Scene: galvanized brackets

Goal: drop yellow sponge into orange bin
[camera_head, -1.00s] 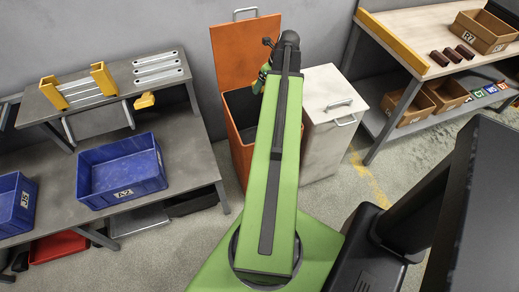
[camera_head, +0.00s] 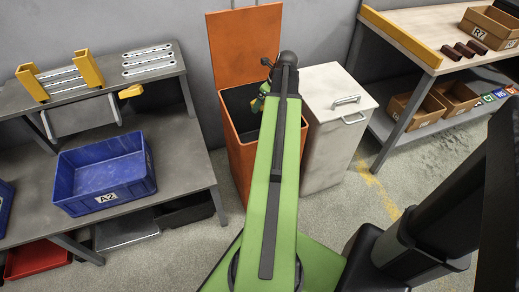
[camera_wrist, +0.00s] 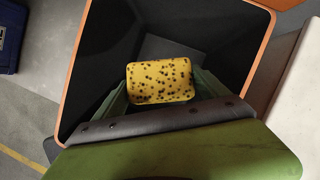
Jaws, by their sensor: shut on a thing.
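The yellow sponge (camera_wrist: 160,82) with dark spots shows in the wrist view, held between the fingers of my gripper (camera_wrist: 158,92). Behind it in that view is the dark inside of the orange bin (camera_wrist: 262,52), whose orange rim surrounds the sponge on the left, top and right. In the head view the orange bin (camera_head: 240,165) stands with its lid raised against the wall. My gripper (camera_head: 262,98) is over the bin's opening there, mostly hidden by my arm. The sponge is hard to make out in the head view.
A white lidded bin (camera_head: 328,150) stands right beside the orange bin. A grey bench with a blue crate (camera_head: 104,172) is at left. A wooden bench (camera_head: 415,32) with cardboard boxes is at right. Bare floor lies in front.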

